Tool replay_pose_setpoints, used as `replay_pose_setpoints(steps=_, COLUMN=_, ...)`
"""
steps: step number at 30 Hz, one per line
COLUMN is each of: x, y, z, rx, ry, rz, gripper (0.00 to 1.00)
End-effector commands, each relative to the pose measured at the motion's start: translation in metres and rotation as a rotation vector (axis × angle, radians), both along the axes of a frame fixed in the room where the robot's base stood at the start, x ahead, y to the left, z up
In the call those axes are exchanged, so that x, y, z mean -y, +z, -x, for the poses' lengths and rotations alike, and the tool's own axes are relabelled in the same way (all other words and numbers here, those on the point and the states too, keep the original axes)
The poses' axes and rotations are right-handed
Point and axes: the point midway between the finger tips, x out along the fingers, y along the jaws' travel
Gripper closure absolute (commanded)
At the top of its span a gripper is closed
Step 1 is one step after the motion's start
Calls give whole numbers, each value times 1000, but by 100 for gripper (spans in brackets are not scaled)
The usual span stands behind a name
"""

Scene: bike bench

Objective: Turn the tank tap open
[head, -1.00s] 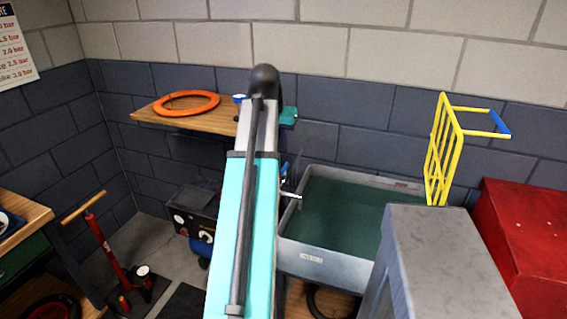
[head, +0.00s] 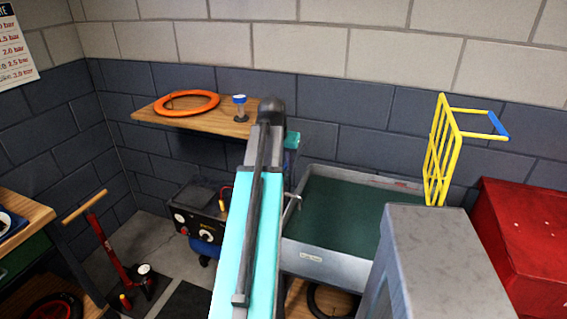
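The tank (head: 325,264) is a grey tub with dark green liquid or lining, right of my arm. A pale metal tap spout (head: 293,203) shows at its left rim, close beside my arm. The tap's handle cannot be made out, so I cannot tell how it is turned. My turquoise and grey arm reaches up the middle of the head view and bends away over the tank's back left corner. My gripper is hidden behind the arm, so its fingers and any contact with the tap do not show.
A wooden shelf (head: 190,123) behind holds an orange ring (head: 187,103) and a blue-capped jar (head: 240,108). A black compressor (head: 200,216) stands left of my arm, a red floor pump (head: 118,250) farther left. A grey cabinet (head: 440,260), yellow rack (head: 437,160) and red box (head: 530,240) stand right.

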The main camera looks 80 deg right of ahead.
Motion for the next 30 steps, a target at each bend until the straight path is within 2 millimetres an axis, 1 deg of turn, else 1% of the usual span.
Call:
replay_pose_setpoints(steps=5, x=2, y=-6, z=0, rx=0, ry=0, rz=0, gripper=72)
replay_pose_setpoints(steps=14, x=3, y=-7, z=0, rx=0, ry=0, rz=0, gripper=72)
replay_pose_setpoints(steps=15, x=3, y=-7, z=0, rx=0, ry=0, rz=0, gripper=79)
replay_pose_setpoints(steps=19, x=3, y=-7, z=0, rx=0, ry=1, rz=0, gripper=100)
replay_pose_setpoints(steps=22, x=2, y=-7, z=0, rx=0, ry=1, rz=0, gripper=100)
replay_pose_setpoints(steps=23, x=6, y=-7, z=0, rx=0, ry=1, rz=0, gripper=100)
replay_pose_setpoints(steps=30, x=3, y=-6, z=1, rx=-1, ry=15, rz=2, gripper=100)
